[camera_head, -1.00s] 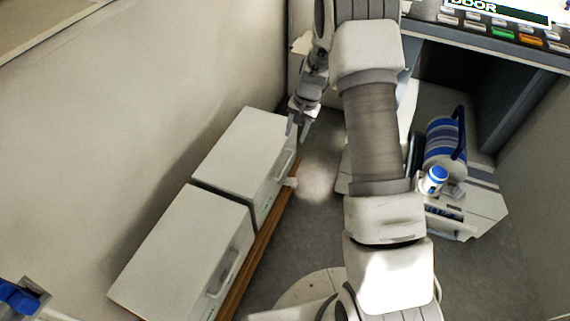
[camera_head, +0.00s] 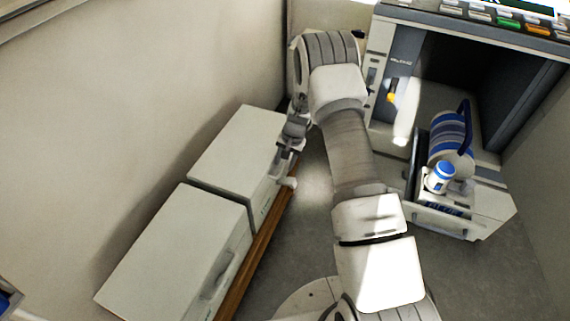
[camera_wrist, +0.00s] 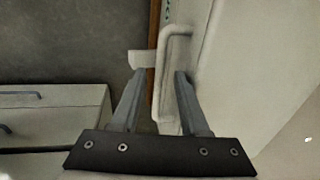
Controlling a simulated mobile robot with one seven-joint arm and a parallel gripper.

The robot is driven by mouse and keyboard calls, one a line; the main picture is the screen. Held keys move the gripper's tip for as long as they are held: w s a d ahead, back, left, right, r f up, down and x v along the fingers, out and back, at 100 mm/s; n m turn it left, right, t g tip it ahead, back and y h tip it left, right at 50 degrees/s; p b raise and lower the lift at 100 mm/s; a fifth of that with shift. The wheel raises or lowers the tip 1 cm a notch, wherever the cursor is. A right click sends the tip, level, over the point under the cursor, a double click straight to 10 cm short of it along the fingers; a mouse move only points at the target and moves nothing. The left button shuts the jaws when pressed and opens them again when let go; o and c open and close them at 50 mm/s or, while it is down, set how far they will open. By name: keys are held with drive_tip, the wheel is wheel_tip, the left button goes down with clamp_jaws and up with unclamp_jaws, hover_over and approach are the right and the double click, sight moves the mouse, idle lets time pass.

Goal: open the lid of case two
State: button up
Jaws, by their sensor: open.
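Two white cases stand end to end along the left wall, a far case (camera_head: 238,150) and a near case (camera_head: 178,250). Both lids look shut. I cannot read which one is case two. The handle is not gripped. A small white tab (camera_wrist: 141,58) sticks out just beyond the left fingertip. Contact cannot be told.
A wooden strip (camera_head: 262,255) runs along the front of the cases. At the right stands a desk-like unit with an open pale drawer (camera_head: 480,215), a blue-striped container (camera_head: 450,135) and a small blue-capped jar (camera_head: 439,177).

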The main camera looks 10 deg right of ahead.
drive_tip(key=shift+f, duration=0.1)
clamp_jaws()
idle(1.4)
